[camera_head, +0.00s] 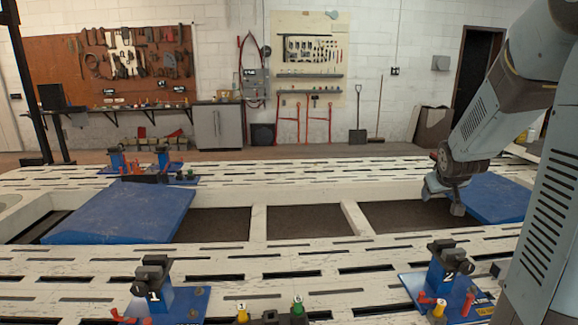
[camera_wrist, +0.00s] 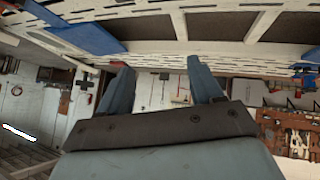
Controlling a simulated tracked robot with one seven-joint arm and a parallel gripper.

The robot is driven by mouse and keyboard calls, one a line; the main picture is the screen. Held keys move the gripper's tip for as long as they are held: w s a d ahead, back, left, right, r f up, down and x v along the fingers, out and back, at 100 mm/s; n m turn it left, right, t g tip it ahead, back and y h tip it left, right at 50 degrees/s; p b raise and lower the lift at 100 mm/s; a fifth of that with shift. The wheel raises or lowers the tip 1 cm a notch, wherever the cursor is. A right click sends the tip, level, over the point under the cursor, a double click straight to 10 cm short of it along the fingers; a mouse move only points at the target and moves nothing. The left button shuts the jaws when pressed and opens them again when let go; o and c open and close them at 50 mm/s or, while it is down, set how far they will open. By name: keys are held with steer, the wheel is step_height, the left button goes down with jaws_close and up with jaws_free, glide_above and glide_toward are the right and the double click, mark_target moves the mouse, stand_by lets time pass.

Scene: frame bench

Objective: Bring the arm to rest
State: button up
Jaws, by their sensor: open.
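My arm comes in from the right side of the head view, with my gripper (camera_head: 445,192) hanging low over the bench, in front of or beside the right blue panel. In the wrist view my gripper (camera_wrist: 160,85) shows two blue-grey fingers set wide apart, with nothing between them. The wrist picture looks upside down, with the bench (camera_wrist: 225,60) along its top and the back wall below. The gripper seems apart from the bench surface; the exact gap cannot be told.
The slatted white bench (camera_head: 330,170) has dark openings. Sloped blue panels lie left (camera_head: 125,212) and right (camera_head: 497,200). Blue clamp fixtures stand at front left (camera_head: 155,290), front right (camera_head: 445,272) and back left (camera_head: 150,165). Tool boards hang on the far wall.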

steer(key=s+a+r+g+y, duration=0.1)
steer(key=s+a+r, duration=0.1)
steer(key=s+a, duration=0.4)
steer(key=s+a+r+g+y, duration=0.1)
steer(key=s+a+r, duration=0.2)
steer(key=s, duration=0.9)
steer(key=s+a+r+y, duration=0.1)
steer(key=s+a+r, duration=0.2)
steer(key=s+a, duration=0.6)
steer(key=shift+s+g, duration=0.4)
steer(key=shift+s, duration=0.2)
